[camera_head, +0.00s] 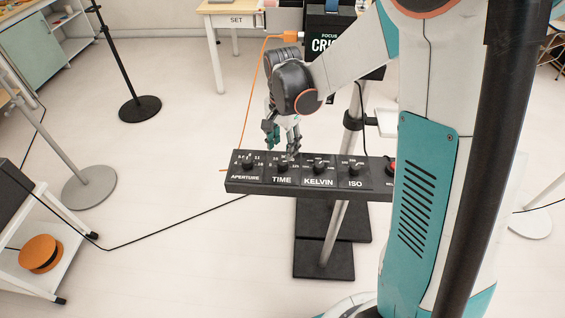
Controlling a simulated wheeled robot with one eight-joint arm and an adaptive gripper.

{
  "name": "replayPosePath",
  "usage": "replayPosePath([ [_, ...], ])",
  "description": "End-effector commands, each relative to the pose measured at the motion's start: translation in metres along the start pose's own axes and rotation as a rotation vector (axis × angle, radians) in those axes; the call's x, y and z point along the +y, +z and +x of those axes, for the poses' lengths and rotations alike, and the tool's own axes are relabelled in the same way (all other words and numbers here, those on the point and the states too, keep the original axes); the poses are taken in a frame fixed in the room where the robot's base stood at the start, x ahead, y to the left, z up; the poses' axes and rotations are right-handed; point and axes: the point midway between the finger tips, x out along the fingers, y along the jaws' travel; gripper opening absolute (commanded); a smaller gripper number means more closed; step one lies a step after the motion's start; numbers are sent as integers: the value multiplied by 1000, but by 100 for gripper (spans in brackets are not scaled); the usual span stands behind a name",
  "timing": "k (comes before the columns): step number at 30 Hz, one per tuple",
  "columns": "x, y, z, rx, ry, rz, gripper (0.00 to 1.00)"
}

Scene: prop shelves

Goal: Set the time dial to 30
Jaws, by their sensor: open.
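A black control panel (310,189) on a stand carries a row of dials labelled APERTURE, TIME, KELVIN and ISO. The time dial (282,167) is second from the left, above the word TIME. My gripper (282,146) points down just above and behind this dial, with its fingers apart. I cannot tell whether a fingertip touches the dial. The fingers and the small size hide most of the time scale and the dial's pointer, so its setting is not readable.
The aperture dial (247,163) is close on the left and the Kelvin dial (319,167) close on the right. A red button (390,168) sits at the panel's right end, partly behind my arm. An orange cable (254,90) runs behind the panel. Floor at left front is mostly clear.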

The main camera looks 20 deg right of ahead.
Motion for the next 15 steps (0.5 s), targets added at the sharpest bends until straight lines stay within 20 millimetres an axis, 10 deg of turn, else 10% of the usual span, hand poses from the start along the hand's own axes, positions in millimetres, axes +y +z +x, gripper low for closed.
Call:
replayPosePath([
  [15,0,0,69,0,0,-1,46],
])
